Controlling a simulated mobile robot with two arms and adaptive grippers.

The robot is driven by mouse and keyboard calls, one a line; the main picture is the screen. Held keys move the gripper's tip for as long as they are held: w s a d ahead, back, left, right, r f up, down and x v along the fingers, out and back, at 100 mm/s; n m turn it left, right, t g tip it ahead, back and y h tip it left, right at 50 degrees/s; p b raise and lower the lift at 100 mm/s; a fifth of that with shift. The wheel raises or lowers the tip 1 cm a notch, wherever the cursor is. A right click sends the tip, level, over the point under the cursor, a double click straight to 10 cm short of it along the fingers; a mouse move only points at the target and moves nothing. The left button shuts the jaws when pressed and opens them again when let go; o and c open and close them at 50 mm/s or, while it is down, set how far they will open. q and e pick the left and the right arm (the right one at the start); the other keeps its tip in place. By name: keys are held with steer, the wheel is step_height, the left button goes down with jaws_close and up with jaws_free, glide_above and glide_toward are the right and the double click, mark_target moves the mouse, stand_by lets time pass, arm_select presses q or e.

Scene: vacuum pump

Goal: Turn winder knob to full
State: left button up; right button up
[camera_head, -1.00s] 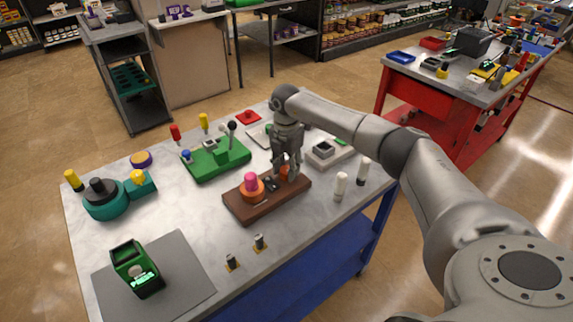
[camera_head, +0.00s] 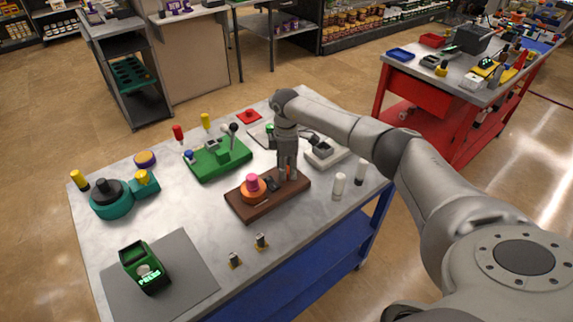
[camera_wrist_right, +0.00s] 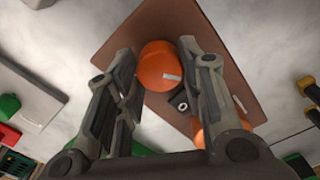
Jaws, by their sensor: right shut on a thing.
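A brown board (camera_head: 242,210) lies on the table and bears two orange round parts. One is an orange disc (camera_head: 252,190) with a pink top, at the board's left end. The other is an orange knob (camera_wrist_right: 158,65) with a white mark, at the opposite end; in the head view it is mostly hidden by my gripper. My right gripper (camera_head: 288,177) points down at that end, its fingers shut on the knob's two sides. In the right wrist view, a small dark part (camera_wrist_right: 181,101) sits beside the knob. My left gripper is not in view.
A green block (camera_head: 217,160) with levers stands behind the board. A grey-white device (camera_head: 327,153) and white pegs (camera_head: 339,185) are to the right. A teal device (camera_head: 112,203) and a green meter (camera_head: 144,265) on a grey mat are left. The table's front left is partly clear.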

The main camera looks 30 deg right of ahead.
steer(key=shift+w+d+r+m, duration=0.1)
steer(key=shift+m, duration=0.4)
steer(key=o, duration=1)
steer(key=shift+o, duration=0.2)
step_height(320, 180, up, 12)
stand_by(0.4)
